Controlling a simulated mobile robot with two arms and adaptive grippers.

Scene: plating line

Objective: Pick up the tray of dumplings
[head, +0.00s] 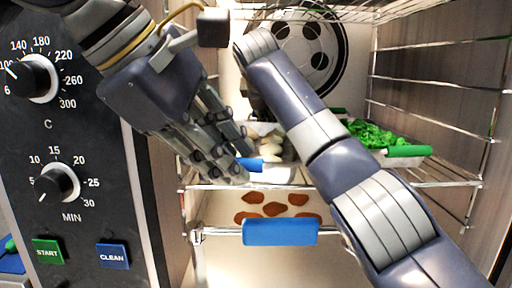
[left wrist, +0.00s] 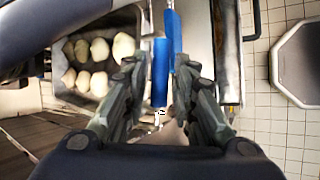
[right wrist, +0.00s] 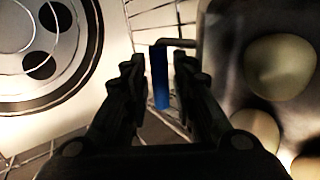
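The tray of dumplings (head: 290,176) sits on a wire rack inside the oven, with pale dumplings (head: 271,147) in it. Its near blue handle (head: 250,164) is beside my left gripper's fingertips. In the left wrist view this handle (left wrist: 160,72) lies between the spread fingers of my left gripper (left wrist: 158,80), which is open. My right arm reaches deep into the oven and hides part of the tray. In the right wrist view my right gripper (right wrist: 159,72) is open, with a blue handle (right wrist: 160,78) between its fingers. Its fingertips are hidden in the head view.
A tray of green vegetables (head: 373,136) with a green handle (head: 407,151) is on the rack at right. A lower tray of brown pieces has a blue handle (head: 280,232) at the front. Wire rack rails and the control panel (head: 75,160) flank the arms closely.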

